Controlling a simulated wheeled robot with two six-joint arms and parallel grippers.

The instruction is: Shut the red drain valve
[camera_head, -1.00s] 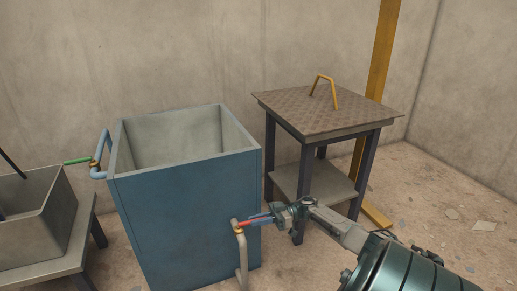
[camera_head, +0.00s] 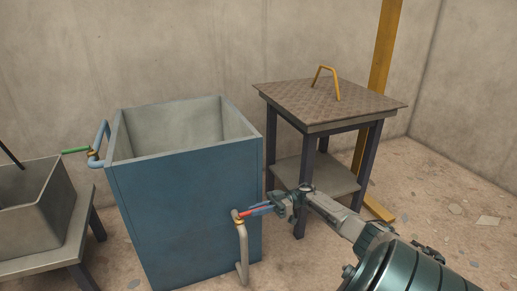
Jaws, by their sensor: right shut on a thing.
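The red drain valve handle (camera_head: 253,211) sticks out to the right from a brass valve body (camera_head: 238,218) low on the front right of the blue tank (camera_head: 185,210). A grey drain pipe (camera_head: 243,255) runs down from the valve. My right gripper (camera_head: 262,208) is shut on the red handle, its blue fingers lying along it and hiding part of it. The handle lies nearly level, across the line of the down pipe. My left gripper is not in view.
A green-handled valve (camera_head: 76,150) is on a blue pipe (camera_head: 99,143) at the tank's left. A grey trough (camera_head: 30,220) stands on a low bench at far left. A table (camera_head: 330,105) with a yellow handle (camera_head: 325,80) stands behind my right arm. Floor at right is mostly clear.

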